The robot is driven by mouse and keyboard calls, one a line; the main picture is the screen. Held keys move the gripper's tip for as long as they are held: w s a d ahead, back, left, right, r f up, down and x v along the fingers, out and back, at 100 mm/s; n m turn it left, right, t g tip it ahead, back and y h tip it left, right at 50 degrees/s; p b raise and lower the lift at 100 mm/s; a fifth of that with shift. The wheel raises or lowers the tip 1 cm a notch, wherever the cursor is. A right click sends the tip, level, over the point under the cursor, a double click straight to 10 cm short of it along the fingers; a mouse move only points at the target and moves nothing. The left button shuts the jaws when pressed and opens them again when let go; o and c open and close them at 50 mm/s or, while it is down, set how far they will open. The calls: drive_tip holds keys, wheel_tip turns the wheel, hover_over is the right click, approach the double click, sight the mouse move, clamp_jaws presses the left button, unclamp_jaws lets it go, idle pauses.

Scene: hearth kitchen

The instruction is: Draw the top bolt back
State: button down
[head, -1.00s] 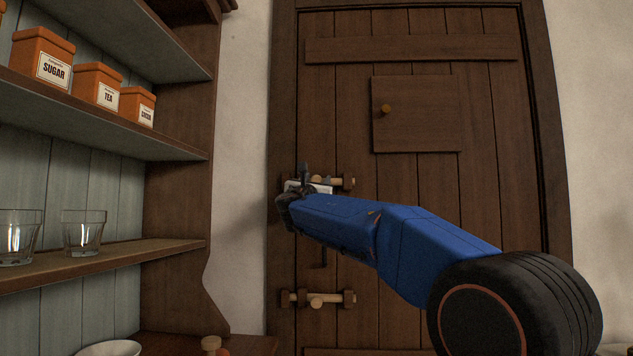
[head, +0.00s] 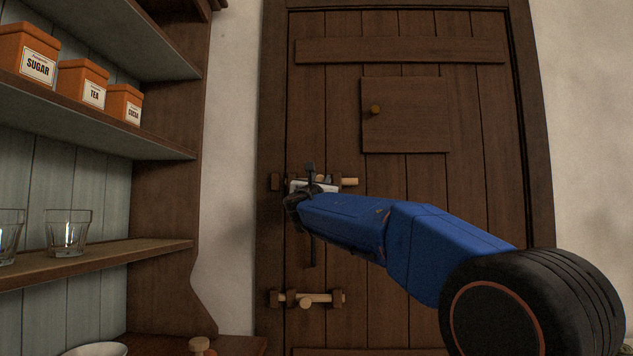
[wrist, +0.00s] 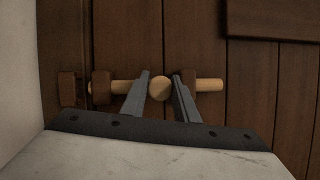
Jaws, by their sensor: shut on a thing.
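The top bolt is a pale wooden rod (wrist: 211,85) lying level across the plank door, with a round knob (wrist: 160,88) at its middle. My gripper (wrist: 161,76) is shut on the knob, one finger on each side. The rod's left end stands just left of the door's left bracket (wrist: 101,87), with a small gap to the dark keeper (wrist: 67,88) on the frame. In the head view the rod's right end (head: 350,182) sticks out past the right bracket; my gripper (head: 311,178) hides its middle.
A second, lower bolt (head: 320,298) lies across the door and frame below. A dark handle (head: 313,252) hangs between the bolts. A small hatch with a knob (head: 375,109) is higher up. Shelves with orange tins (head: 82,84) and glasses (head: 68,232) stand at left.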

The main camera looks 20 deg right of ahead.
drive_tip(key=c, duration=1.4)
unclamp_jaws()
drive_tip(key=shift+d, duration=0.3)
drive_tip(key=v, duration=1.7)
drive_tip(key=shift+s+f, duration=0.15)
drive_tip(key=shift+s, duration=0.05)
drive_tip(key=s+d+f+m+g, duration=0.3)
drive_tip(key=s+d+f+m, duration=0.25)
drive_tip(key=f, duration=0.35)
drive_tip(key=s+d+f+m+g, duration=0.4)
drive_tip(key=s+d+f+m, duration=0.15)
drive_tip(key=f, duration=0.35)
drive_tip(key=s+d+f+m+g, duration=0.35)
drive_tip(key=s+d+f, duration=0.25)
drive_tip(key=f, duration=0.3)
drive_tip(key=s+a+f+m+g+y, duration=0.1)
drive_tip(key=s+a+f+m+y, duration=0.1)
drive_tip(key=s+f+m, duration=0.3)
drive_tip(key=s+a+f+m+g+y, duration=0.2)
drive_tip(key=s+a+f+m+y, duration=0.1)
drive_tip(key=s+f, duration=0.7)
drive_tip(key=s+a+f+m+g+y, duration=0.2)
drive_tip(key=s+f+m, duration=0.4)
drive_tip(key=f, duration=0.5)
drive_tip(key=shift+s+a+f+m+y, duration=0.1)
drive_tip(key=shift+s+a+m+y, duration=0.1)
drive_tip(key=shift+s+a+y, duration=0.3)
drive_tip(key=shift+s+a+f+m+y, duration=0.15)
drive_tip(key=shift+s+a+y, duration=0.1)
drive_tip(key=shift+s+y, duration=0.45)
